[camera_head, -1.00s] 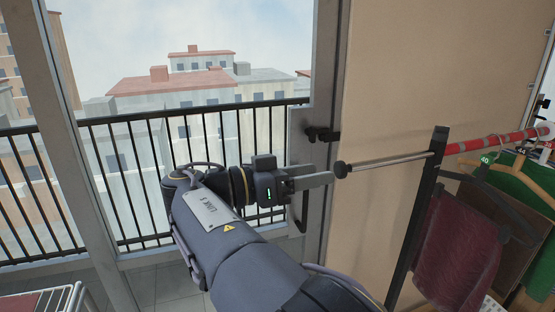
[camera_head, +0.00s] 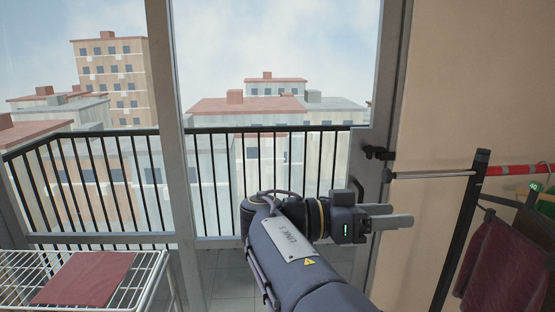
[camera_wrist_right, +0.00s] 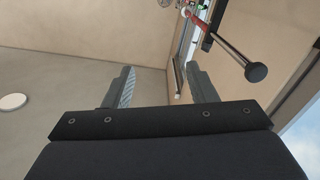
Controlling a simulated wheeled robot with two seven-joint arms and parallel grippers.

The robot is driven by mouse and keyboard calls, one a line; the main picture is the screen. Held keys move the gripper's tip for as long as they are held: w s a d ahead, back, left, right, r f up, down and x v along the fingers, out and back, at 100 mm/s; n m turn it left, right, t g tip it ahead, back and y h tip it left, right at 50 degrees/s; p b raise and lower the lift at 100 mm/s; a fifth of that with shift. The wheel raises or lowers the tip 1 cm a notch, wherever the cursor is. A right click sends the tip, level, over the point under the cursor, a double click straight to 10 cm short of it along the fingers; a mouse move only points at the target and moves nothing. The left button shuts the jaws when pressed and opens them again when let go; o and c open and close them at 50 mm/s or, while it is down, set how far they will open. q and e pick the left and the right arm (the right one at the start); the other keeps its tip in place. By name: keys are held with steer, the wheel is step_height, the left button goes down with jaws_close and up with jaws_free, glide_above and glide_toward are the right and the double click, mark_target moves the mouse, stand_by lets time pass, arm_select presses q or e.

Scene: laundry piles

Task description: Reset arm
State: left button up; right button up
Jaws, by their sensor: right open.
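My right gripper (camera_head: 392,215) is at the lower right of the head view, in front of the door frame, with its fingers pointing right. It is open and empty. In the right wrist view its two fingers (camera_wrist_right: 158,88) stand apart with nothing between them. My left gripper is not in view.
A clothes rail (camera_head: 430,174) with a dark post (camera_head: 463,220) and a hanging maroon garment (camera_head: 500,268) stands right of my gripper. A white wire rack (camera_head: 150,270) holds a folded red cloth (camera_head: 85,278) at lower left. A glass door with a handle (camera_head: 378,153) faces a railed balcony.

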steer(key=s+d+f+n+g+y, duration=0.1)
steer(key=s+d+f+n+y, duration=0.25)
steer(key=d+f+y, duration=0.5)
steer(key=s+d+f+n+g+y, duration=0.1)
steer(key=s+d+f+n+y, duration=0.25)
steer(key=f, duration=0.85)
steer(key=s+a+f+n+t+y, duration=0.2)
steer(key=s+a+t+y, duration=0.1)
steer(key=s, duration=0.4)
steer(key=s+a+f+n+t+y, duration=0.2)
steer(key=s+a+n+t+y, duration=0.1)
steer(key=s+a+y, duration=0.3)
steer(key=shift+s+a+f+y, duration=0.2)
steer(key=shift+s+a+y, duration=0.05)
steer(key=shift+s+y, duration=0.2)
